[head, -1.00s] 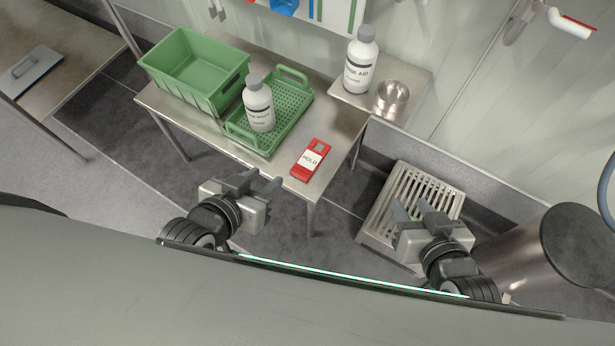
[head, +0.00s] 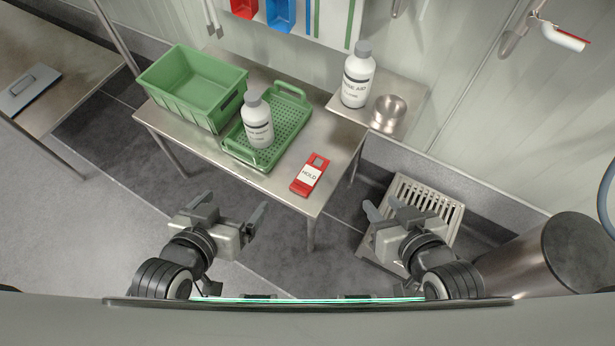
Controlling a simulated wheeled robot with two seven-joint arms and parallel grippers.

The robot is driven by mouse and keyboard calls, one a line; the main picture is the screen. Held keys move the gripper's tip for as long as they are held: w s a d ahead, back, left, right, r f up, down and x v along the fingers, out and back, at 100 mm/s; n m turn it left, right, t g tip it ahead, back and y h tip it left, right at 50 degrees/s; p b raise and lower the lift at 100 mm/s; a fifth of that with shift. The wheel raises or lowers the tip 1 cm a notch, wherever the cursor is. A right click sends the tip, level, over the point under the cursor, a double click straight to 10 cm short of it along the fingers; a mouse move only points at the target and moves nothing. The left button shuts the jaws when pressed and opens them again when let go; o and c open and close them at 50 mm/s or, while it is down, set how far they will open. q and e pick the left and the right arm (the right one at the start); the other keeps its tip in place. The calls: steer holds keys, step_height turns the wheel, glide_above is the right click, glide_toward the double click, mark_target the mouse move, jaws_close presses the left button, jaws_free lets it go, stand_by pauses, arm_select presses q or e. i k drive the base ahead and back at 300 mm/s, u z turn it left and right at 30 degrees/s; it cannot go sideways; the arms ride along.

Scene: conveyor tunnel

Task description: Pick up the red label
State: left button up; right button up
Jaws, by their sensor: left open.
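The red label (head: 310,175), with a white patch reading HOLD, lies flat near the front right corner of the steel table (head: 290,200). My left gripper (head: 234,213) is open and empty, in front of the table's edge, to the left of and nearer to me than the label. My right gripper (head: 382,207) is to the right of the label, in front of the floor grate; its fingers look apart with nothing between them. Neither gripper touches the label, and nothing covers it.
A green perforated tray (head: 287,125) holding a white bottle (head: 257,122) is left of the label, beside a green crate (head: 158,88). Another bottle (head: 357,77) and a steel cup (head: 388,113) stand on a side shelf. A steel bin (head: 540,255) stands right.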

mark_target(302, 183)
steer(key=k, duration=0.4)
steer(key=u, duration=1.3)
steer(key=i, duration=1.1)
steer(key=z, duration=2.85)
